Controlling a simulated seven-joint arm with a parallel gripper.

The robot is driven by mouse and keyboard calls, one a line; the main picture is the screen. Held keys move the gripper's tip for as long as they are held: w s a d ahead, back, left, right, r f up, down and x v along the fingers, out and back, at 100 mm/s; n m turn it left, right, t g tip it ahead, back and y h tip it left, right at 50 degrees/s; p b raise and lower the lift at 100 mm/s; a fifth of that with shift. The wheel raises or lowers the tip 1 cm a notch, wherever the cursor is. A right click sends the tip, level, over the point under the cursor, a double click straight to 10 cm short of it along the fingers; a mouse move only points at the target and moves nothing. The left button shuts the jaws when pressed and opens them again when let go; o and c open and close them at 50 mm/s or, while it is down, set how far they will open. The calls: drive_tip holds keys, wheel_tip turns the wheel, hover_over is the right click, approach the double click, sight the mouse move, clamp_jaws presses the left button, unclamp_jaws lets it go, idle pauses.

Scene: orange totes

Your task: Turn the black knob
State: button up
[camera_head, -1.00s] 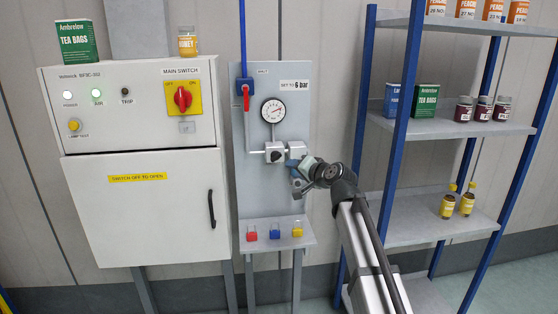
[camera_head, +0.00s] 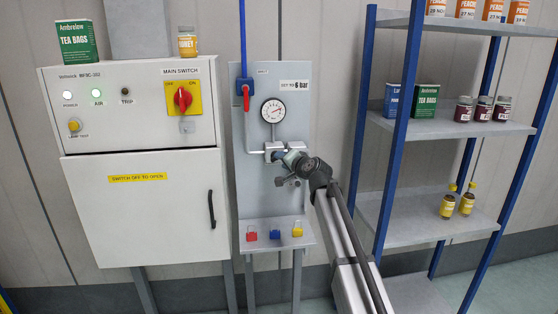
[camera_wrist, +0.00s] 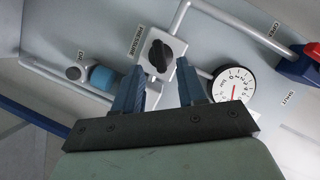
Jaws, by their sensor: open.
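The black knob (camera_wrist: 161,50) sits on a light grey block under a PRESSURE label in the wrist view. It looks turned at an angle across the block. My gripper (camera_wrist: 157,68) is open, with its two blue-grey fingers pointing at the block, one on each side of the knob's lower part. I cannot tell whether they touch it. In the head view my gripper (camera_head: 284,158) is in front of the pipe fittings on the grey panel (camera_head: 255,190) and hides the knob. The round pressure gauge (camera_head: 273,110) is just above; it also shows in the wrist view (camera_wrist: 233,86).
A red and blue lever valve (camera_head: 243,92) is at upper left of the panel. Red, blue and yellow padlocks (camera_head: 274,233) rest on the small ledge below. A white cabinet (camera_head: 140,205) stands left, and a blue-framed shelf (camera_head: 440,125) stands right.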

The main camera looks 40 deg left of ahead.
drive_tip(key=x, duration=0.4)
clamp_jaws()
idle(0.4)
